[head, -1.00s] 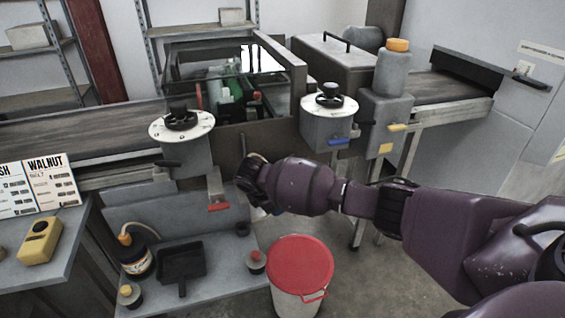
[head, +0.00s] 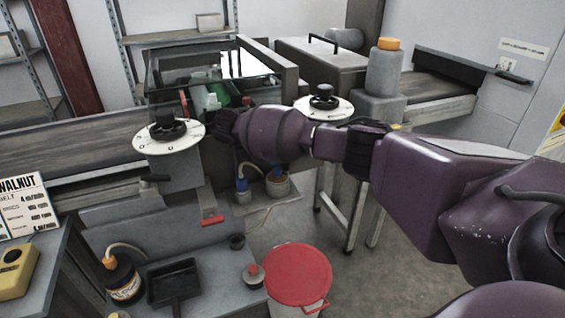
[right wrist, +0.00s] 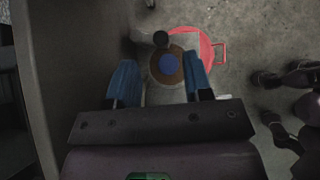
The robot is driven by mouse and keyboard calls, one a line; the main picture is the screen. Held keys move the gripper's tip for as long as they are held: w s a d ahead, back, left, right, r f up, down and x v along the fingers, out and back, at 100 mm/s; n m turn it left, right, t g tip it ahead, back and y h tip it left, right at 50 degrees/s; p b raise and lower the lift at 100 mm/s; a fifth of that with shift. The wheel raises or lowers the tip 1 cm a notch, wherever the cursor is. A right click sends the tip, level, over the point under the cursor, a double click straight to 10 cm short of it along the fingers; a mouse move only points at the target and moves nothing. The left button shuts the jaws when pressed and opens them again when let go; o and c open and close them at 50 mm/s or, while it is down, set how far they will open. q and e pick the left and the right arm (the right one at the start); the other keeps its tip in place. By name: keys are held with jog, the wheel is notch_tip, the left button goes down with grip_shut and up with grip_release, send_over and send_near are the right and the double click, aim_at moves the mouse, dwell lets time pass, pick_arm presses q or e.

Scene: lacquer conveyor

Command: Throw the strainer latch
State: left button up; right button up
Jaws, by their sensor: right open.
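I cannot make out for certain which part is the strainer latch. My right gripper (head: 226,122) is up against the front of the machine beside the left dial post, its fingertips hidden in the head view. In the right wrist view the same gripper (right wrist: 162,84) is open, blue finger pads apart, with nothing held. A dark round knob (right wrist: 161,39) shows just beyond the fingertips. Below and between them is a round brown top with a blue centre (right wrist: 170,65). A red handle (head: 212,220) sits low under the left dial. My left gripper is not in view.
A red-lidded bucket (head: 297,275) stands on the floor in front. Blue-capped containers (head: 242,185) stand low behind my right forearm. A white dial (head: 168,136) and a black dustpan (head: 174,283) are at left. The floor at right is clear.

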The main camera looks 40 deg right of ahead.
jog(key=b+x, duration=0.1)
jog(key=x, duration=0.5)
jog(key=shift+c, duration=0.4)
